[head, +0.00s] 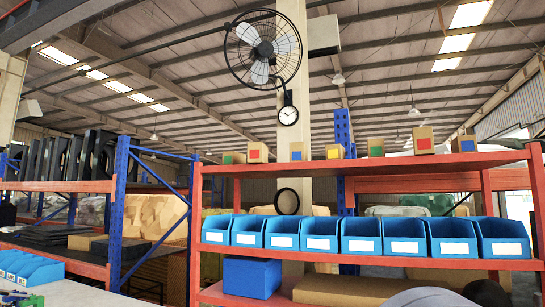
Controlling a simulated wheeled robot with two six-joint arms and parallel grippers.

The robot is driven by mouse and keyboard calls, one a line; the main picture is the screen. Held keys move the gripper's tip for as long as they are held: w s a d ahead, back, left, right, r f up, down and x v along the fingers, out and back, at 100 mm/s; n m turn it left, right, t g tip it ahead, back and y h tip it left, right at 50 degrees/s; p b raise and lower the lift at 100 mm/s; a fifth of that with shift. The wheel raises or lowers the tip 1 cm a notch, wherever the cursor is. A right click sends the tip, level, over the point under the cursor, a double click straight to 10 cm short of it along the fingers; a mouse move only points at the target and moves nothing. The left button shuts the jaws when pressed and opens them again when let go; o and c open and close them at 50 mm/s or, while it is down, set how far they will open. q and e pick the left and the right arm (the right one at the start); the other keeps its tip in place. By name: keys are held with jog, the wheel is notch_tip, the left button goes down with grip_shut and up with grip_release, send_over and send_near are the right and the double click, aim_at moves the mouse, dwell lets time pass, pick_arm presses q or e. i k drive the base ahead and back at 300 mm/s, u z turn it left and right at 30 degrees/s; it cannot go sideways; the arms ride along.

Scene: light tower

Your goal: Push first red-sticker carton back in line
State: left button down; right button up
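A row of small brown cartons with coloured stickers stands on the top board of the red shelf (350,163). One red-sticker carton (258,152) is near the left end, between a green-sticker carton (233,158) and a blue-sticker carton (297,151). Another red-sticker carton (423,140) is near the right end, between a green-sticker carton (376,147) and another blue-sticker carton (464,144). Both red-sticker cartons look bigger than the cartons beside them, as if nearer the front edge; depth is hard to judge from below. Neither of my grippers shows.
A yellow-sticker carton (335,152) stands mid-row. Blue bins (320,234) fill the shelf below, above a blue box (252,277). A blue upright (120,210) stands left. A fan (262,50) and clock (288,115) hang above the row.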

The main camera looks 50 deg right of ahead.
aim_at(257, 152)
jog(key=z, duration=1.55)
